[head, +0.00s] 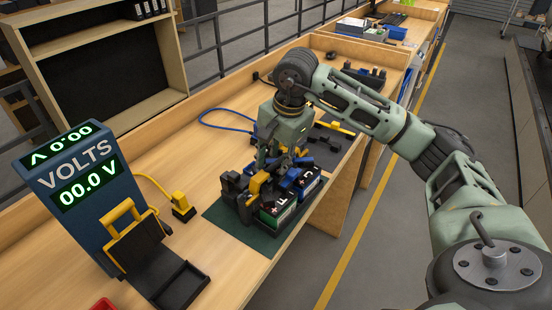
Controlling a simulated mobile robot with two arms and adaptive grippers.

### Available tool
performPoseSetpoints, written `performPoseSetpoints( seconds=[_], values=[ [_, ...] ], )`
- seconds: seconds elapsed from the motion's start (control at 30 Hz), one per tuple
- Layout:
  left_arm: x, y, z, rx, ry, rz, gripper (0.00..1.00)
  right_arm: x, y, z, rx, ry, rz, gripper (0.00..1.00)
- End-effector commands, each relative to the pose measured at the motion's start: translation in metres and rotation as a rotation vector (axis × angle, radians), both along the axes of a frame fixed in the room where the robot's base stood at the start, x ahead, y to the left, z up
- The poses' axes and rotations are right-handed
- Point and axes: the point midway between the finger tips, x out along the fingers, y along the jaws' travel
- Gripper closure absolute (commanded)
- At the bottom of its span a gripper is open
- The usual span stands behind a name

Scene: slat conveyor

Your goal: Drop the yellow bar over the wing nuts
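A dark fixture (233,184) stands on a green mat (243,236) and holds green-and-black batteries (277,213) with blue parts between them. A yellow bar-like piece (258,183) sits tilted on the fixture, just below my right gripper (272,163). That gripper points down over the fixture, close to the yellow piece. Whether its fingers touch or hold the piece is too small to tell. The wing nuts cannot be made out. Another yellow strip (335,128) lies farther back, beyond the gripper. My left gripper is not in view.
A blue volt meter (80,185) stands at left, with a black-and-yellow open holder (145,250) before it. A yellow connector (182,206) on a cable lies between meter and mat. A blue cable (220,125) curves behind. Bare wood lies left of the mat.

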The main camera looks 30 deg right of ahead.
Motion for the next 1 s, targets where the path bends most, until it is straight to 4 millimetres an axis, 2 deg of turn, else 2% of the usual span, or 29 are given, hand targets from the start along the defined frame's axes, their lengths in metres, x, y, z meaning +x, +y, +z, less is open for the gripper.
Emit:
performPoseSetpoints(
  seconds=[0.5, 0.7, 1.0],
  values=[
    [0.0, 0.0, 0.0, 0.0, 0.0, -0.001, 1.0, -0.016, -0.005, 0.097, 0.001, -0.006, -0.001, 0.67],
    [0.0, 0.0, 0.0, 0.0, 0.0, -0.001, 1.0, -0.02, -0.006, 0.113, 0.001, -0.004, 0.0, 0.67],
    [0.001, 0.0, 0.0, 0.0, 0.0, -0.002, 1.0, -0.02, -0.006, 0.114, 0.001, -0.003, 0.0, 0.67]
  ],
)
